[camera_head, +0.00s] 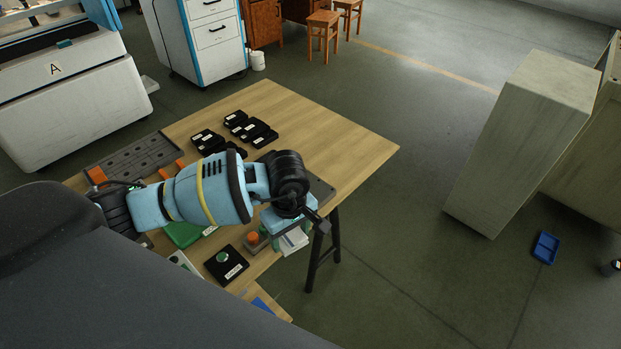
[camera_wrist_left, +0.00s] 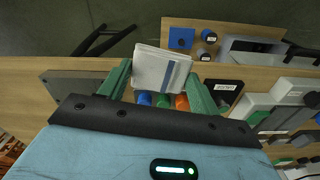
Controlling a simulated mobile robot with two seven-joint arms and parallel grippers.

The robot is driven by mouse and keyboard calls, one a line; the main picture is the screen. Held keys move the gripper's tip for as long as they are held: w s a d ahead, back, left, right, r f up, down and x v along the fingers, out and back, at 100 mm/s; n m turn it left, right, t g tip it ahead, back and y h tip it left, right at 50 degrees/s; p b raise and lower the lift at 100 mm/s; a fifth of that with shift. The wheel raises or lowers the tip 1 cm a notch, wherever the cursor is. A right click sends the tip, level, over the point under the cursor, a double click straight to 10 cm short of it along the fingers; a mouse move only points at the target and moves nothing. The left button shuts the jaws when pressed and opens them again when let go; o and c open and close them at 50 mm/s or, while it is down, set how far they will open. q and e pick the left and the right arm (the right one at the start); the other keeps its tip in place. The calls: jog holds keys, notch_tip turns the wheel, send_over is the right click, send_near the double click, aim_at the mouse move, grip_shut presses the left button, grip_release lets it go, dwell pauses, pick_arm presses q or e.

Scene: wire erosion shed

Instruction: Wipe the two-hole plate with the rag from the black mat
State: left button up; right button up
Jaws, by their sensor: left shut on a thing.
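My left gripper (camera_head: 288,227) is over the front right edge of the wooden table, its green fingers shut on a folded white rag with a blue-grey stripe (camera_head: 293,241). The rag also shows between the fingers in the left wrist view (camera_wrist_left: 162,68). A flat dark grey plate (camera_head: 321,190) lies at the table's right edge, beside the gripper. It is partly hidden in the left wrist view (camera_wrist_left: 68,88), and I cannot make out its holes. A labelled black mat (camera_head: 225,265) lies left of the gripper, with a small green round piece on it. My right gripper is not in view.
Blue, green and orange pieces (camera_wrist_left: 163,101) stand just beneath the fingers. A grey tray with holes (camera_head: 137,160) is at the left. The table's far right surface is bare (camera_head: 330,140).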

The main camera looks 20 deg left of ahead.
pick_arm(q)
jog(key=w+a+r+n+b, duration=0.1)
jog(key=w+r+n, duration=0.4)
jog(key=w+n, duration=0.7)
jog(key=n, duration=0.8)
jog(key=shift+w+r, duration=0.15)
jog(key=shift+r, duration=0.05)
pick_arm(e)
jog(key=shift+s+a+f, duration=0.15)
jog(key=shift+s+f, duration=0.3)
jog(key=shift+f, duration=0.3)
pick_arm(q)
jog(key=shift+f, duration=0.1)
